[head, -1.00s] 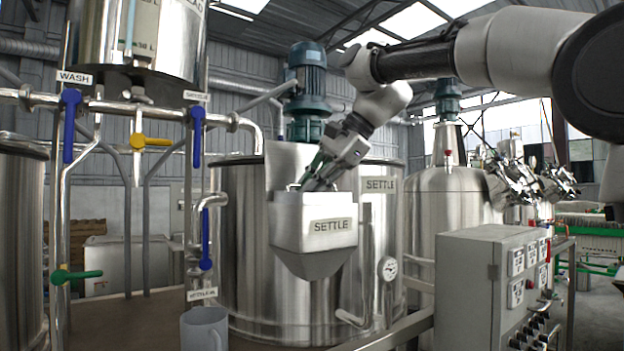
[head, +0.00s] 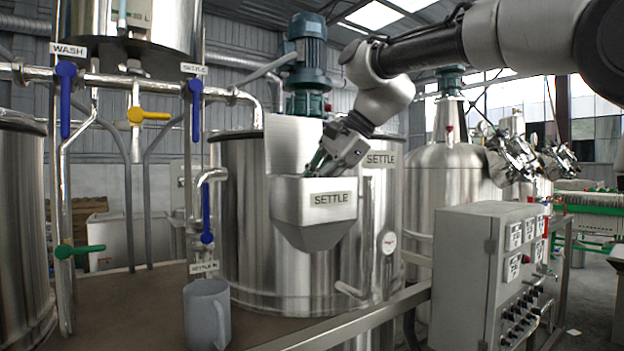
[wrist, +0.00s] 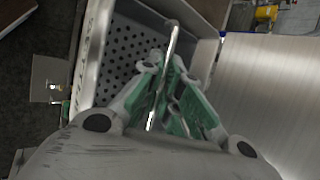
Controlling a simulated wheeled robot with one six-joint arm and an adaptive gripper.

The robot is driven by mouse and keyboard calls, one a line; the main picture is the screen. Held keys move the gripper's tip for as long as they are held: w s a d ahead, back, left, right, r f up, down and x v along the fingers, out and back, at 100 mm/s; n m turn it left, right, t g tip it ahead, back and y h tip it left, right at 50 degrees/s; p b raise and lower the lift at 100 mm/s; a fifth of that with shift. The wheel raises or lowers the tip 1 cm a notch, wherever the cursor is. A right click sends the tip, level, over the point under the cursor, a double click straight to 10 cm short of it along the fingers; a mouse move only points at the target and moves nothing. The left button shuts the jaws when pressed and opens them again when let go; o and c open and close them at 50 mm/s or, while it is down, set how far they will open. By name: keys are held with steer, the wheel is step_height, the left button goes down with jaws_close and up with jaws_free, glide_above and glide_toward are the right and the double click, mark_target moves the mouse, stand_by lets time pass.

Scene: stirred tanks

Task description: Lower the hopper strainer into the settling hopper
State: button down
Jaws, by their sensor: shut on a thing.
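The settling hopper (head: 313,226) is a pale box with a tapered bottom, marked SETTLE, on the front of a steel tank. Its labelled wall also shows in the wrist view (wrist: 88,50). The hopper strainer (wrist: 130,50) is a grey basket with rows of dark holes, seen within the hopper's walls in the wrist view. My gripper (wrist: 165,100) has its green-padded fingers shut on the strainer's thin upright handle. In the head view my gripper (head: 318,163) reaches down into the hopper mouth. The strainer's underside is hidden, so I cannot tell whether it is seated.
A tall splash plate (head: 291,143) rises behind the hopper's mouth. The steel settling tank (head: 240,230) stands behind it. A grey control box (head: 470,260) is at right, and a grey mug (head: 206,315) stands on the brown surface at lower left. Valved pipes (head: 130,85) stand at left.

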steer(key=shift+f, duration=0.1)
steer(key=c, duration=1.5)
jaws_free()
steer(key=shift+c, duration=0.2)
steer(key=v, duration=1.2)
step_height(320, 180, up, 10)
